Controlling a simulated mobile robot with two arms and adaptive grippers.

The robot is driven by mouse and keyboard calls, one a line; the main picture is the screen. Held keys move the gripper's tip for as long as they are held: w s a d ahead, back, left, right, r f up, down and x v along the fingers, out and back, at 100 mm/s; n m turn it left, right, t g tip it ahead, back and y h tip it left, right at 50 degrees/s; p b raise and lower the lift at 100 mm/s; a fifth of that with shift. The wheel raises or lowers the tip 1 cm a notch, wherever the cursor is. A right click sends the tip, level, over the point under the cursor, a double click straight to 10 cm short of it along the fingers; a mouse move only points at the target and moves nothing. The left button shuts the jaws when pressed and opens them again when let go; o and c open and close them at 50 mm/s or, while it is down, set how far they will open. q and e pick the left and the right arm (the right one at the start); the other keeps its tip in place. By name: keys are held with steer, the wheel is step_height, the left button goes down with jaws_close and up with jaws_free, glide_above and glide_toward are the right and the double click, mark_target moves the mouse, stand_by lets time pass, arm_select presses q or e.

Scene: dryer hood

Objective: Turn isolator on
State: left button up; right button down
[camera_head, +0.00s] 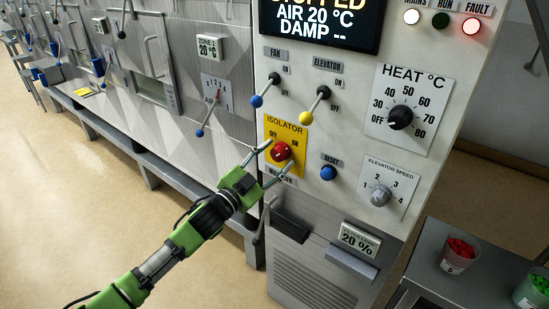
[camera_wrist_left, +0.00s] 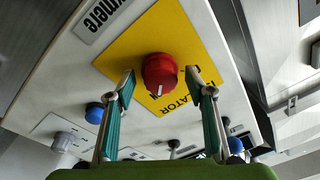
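The isolator (camera_head: 281,151) is a round red knob on a yellow plate (camera_head: 299,126) marked OFF at the left and ON at the right. In the left wrist view the red knob (camera_wrist_left: 160,70) fills the middle, with a small white mark on its face. My left gripper (camera_head: 277,161) is open in front of the knob, one finger on either side. In the left wrist view the knob lies between the fingertips, with a gap at each side; I cannot tell if either touches. My right gripper is not in view.
Blue fan lever (camera_head: 265,90), yellow elevator lever (camera_head: 314,105) and blue reset button (camera_head: 328,172) are close around the plate. Heat dial (camera_head: 400,117) and elevator speed dial (camera_head: 380,195) lie to the right. The display (camera_head: 318,22) reads AIR 20 °C; the red fault lamp (camera_head: 472,26) is lit.

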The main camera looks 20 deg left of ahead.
arm_select(q)
steer(key=v, duration=1.2)
stand_by(0.5)
